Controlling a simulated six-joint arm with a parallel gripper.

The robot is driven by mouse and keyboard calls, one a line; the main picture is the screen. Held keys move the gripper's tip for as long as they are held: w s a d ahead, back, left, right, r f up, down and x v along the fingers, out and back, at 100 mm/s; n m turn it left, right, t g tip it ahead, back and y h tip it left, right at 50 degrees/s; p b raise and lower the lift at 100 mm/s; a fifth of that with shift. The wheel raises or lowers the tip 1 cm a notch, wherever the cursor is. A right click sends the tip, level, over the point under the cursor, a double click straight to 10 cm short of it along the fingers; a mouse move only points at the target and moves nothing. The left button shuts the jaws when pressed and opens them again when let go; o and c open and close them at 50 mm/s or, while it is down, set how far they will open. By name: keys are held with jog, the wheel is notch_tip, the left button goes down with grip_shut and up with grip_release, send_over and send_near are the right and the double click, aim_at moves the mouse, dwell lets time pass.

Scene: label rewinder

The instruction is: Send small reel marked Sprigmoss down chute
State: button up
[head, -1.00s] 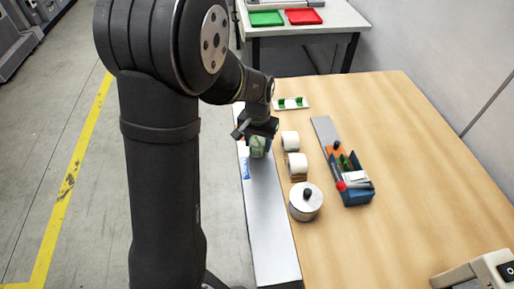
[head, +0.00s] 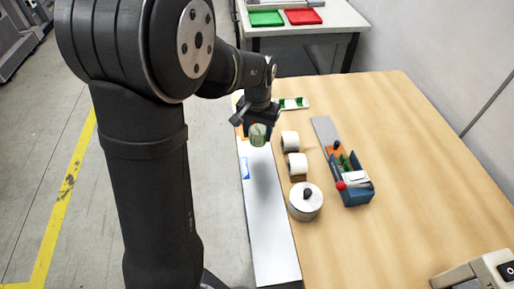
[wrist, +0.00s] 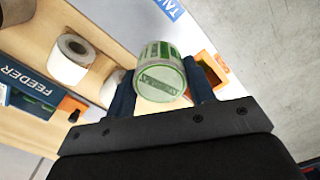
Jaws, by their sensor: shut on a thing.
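My gripper (head: 258,122) is shut on a small green-and-white reel (head: 258,135), which hangs above the long pale strip (head: 272,235) along the table's left edge. In the wrist view the reel (wrist: 160,75) sits between my two fingers (wrist: 161,88), its green-printed face toward the camera. The dark lettering on it is too small to read for sure. An orange-framed opening (wrist: 212,68) shows beside the right finger in the wrist view. I cannot tell which part is the chute.
Two white rolls (head: 290,142) (head: 297,166) stand right of the strip, with a larger silver reel with a black knob (head: 306,203) nearer. A blue feeder box (head: 357,192) is farther right. A green-clipped holder (head: 292,103) lies behind. The table's right side is mostly clear.

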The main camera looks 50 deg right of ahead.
jog(key=w+d+r, duration=0.1)
jog(key=w+d, duration=0.6)
jog(key=d, duration=0.1)
jog(key=shift+w+f, duration=0.15)
jog(key=shift+f, duration=1.1)
jog(key=shift+w+f, duration=0.1)
jog(key=shift+f, duration=1.15)
jog(key=o, duration=0.8)
